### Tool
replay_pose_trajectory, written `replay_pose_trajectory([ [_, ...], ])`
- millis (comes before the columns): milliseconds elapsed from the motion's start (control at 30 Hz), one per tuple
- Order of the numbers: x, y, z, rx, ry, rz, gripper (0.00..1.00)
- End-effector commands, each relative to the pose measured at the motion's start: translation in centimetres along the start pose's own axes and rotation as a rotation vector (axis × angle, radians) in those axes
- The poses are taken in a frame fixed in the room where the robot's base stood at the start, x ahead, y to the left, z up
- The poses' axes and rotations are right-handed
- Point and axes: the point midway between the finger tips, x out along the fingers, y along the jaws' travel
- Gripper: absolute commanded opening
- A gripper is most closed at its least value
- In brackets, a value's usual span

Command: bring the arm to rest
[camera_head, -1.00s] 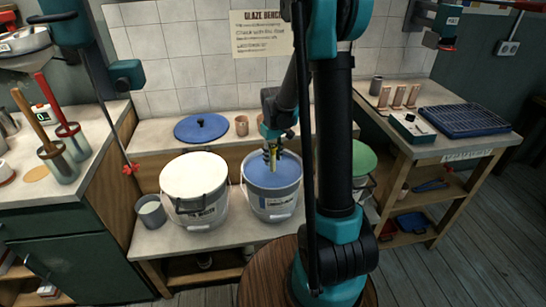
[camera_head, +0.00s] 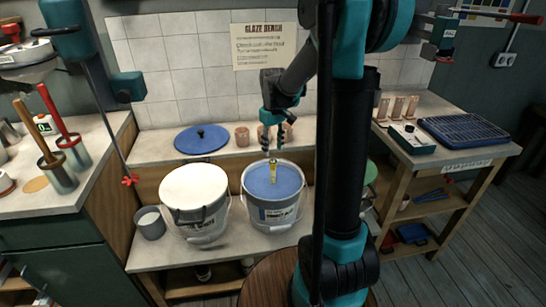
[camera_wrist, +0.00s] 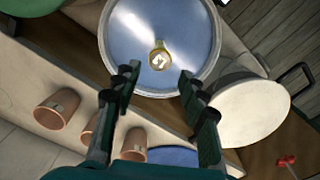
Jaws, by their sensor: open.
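My gripper (camera_head: 272,150) is open and empty, pointing down above the bucket of blue glaze (camera_head: 272,213). In the wrist view its two fingers (camera_wrist: 158,76) are spread wide, with nothing between them. A slim yellow-topped tool (camera_head: 273,167) stands upright in the blue glaze, below the fingertips and apart from them. In the wrist view its round yellow top (camera_wrist: 159,58) shows just beyond the fingertips. The tool's lower part is hidden in the glaze.
A white-lidded bucket (camera_head: 194,187) stands left of the glaze bucket. A blue lid (camera_head: 202,139) and terracotta cups (camera_head: 242,136) are on the ledge behind. A small grey pot (camera_head: 150,222) is at the bench's left.

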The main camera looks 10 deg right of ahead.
Motion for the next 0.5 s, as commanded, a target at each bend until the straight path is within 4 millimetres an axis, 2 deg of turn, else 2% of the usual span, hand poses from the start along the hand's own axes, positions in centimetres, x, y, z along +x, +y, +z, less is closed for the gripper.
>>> replay_pose_trajectory([
  [100,-1.1,0.0,0.0,0.0,0.0,0.0,0.42],
  [267,-1.6,-0.2,0.8,0.016,0.011,0.004,0.42],
  [367,-1.3,-0.6,2.9,0.056,0.041,0.015,0.42],
  [500,-0.1,-1.7,7.3,0.15,0.111,0.038,0.42],
])
